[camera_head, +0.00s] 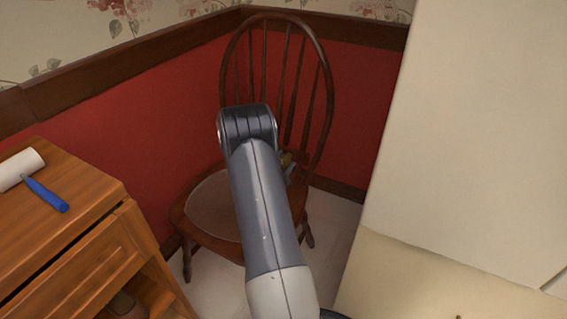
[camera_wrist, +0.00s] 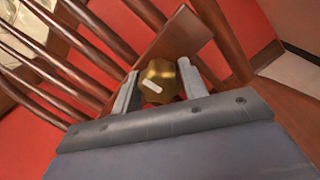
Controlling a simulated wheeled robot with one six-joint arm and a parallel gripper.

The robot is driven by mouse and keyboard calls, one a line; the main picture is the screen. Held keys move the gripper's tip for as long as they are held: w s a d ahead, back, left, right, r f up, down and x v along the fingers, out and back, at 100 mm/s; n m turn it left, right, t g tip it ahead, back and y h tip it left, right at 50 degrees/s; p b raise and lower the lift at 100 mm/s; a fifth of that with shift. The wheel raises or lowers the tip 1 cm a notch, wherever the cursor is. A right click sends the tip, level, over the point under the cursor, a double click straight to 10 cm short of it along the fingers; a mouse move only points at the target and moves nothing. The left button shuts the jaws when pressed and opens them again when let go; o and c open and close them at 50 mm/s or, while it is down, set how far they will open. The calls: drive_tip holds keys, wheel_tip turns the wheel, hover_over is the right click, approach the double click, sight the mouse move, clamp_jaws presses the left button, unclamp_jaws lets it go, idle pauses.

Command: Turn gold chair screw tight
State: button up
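A brown wooden chair (camera_head: 325,95) with a round spindled back stands in the corner, its seat partly hidden behind my arm. My gripper (camera_wrist: 160,77) has one grey finger on each side of the screw. No clear gap shows between the fingers and the screw. In the head view my arm hides most of the gripper.
A wooden cabinet (camera_head: 75,262) stands at the left, with a white roller (camera_head: 20,169) with a blue handle on top. A large pale panel (camera_head: 475,120) fills the right. Red walls (camera_head: 120,140) close in behind the chair. A little light floor (camera_head: 335,225) shows right of the chair.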

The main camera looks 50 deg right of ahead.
drive_tip(key=o, duration=0.4)
drive_tip(key=shift+c, duration=0.2)
drive_tip(key=p+v, duration=0.1)
drive_tip(key=v, duration=0.9)
drive_tip(key=shift+s+a+p, duration=0.1)
drive_tip(key=shift+a+p, duration=0.3)
drive_tip(key=shift+d, duration=0.1)
drive_tip(key=b+x, duration=0.2)
drive_tip(key=x, duration=0.8)
drive_tip(key=shift+d, duration=0.4)
drive_tip(key=shift+a+p, duration=0.1)
drive_tip(key=shift+p, duration=0.3)
drive_tip(key=shift+a+f, duration=0.1)
